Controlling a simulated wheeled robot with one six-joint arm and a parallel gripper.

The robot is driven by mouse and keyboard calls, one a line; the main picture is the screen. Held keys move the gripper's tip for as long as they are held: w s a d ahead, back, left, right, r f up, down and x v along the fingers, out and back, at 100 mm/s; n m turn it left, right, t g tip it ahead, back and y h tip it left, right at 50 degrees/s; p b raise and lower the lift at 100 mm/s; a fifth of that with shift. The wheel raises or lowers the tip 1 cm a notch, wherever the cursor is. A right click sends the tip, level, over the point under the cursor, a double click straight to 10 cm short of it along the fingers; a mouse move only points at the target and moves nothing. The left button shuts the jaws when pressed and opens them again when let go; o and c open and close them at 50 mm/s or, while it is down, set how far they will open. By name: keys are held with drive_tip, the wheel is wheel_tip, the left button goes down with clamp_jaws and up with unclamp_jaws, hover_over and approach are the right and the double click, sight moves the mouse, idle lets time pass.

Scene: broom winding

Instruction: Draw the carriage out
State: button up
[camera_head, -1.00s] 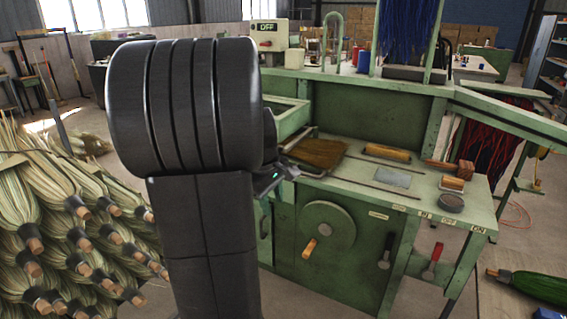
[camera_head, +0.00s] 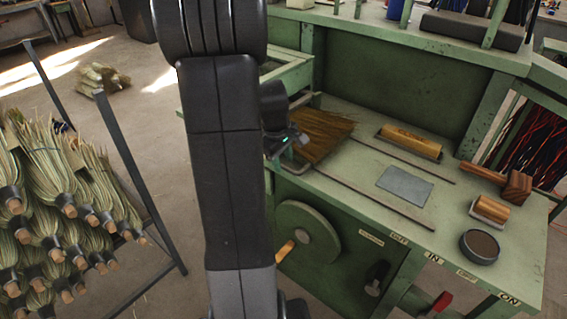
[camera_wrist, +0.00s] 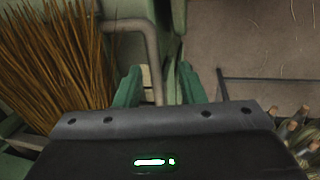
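The carriage (camera_head: 322,133) appears to be the brown bristle-covered piece at the left end of the green bench top, beside thin rails (camera_head: 370,187). Its bristles (camera_wrist: 60,65) fill the left of the wrist view. A bent grey metal bar (camera_wrist: 150,45), like a handle, runs beside them. My gripper (camera_wrist: 160,88) has its green fingers apart, with the lower part of the bar showing between them. I cannot tell whether they touch it. In the head view my gripper (camera_head: 286,145) is at the carriage's left edge, mostly hidden by my arm.
The bench top holds a wooden roller (camera_head: 410,141), a grey plate (camera_head: 404,186), a mallet (camera_head: 505,182) and a round black tin (camera_head: 479,246). A handwheel (camera_head: 308,236) and a red lever (camera_head: 440,303) are on its front. A rack of brooms (camera_head: 60,205) stands at left.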

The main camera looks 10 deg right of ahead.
drive_tip(key=shift+w+d+f, duration=0.3)
drive_tip(key=shift+d+f, duration=0.1)
drive_tip(key=shift+f, duration=0.5)
clamp_jaws()
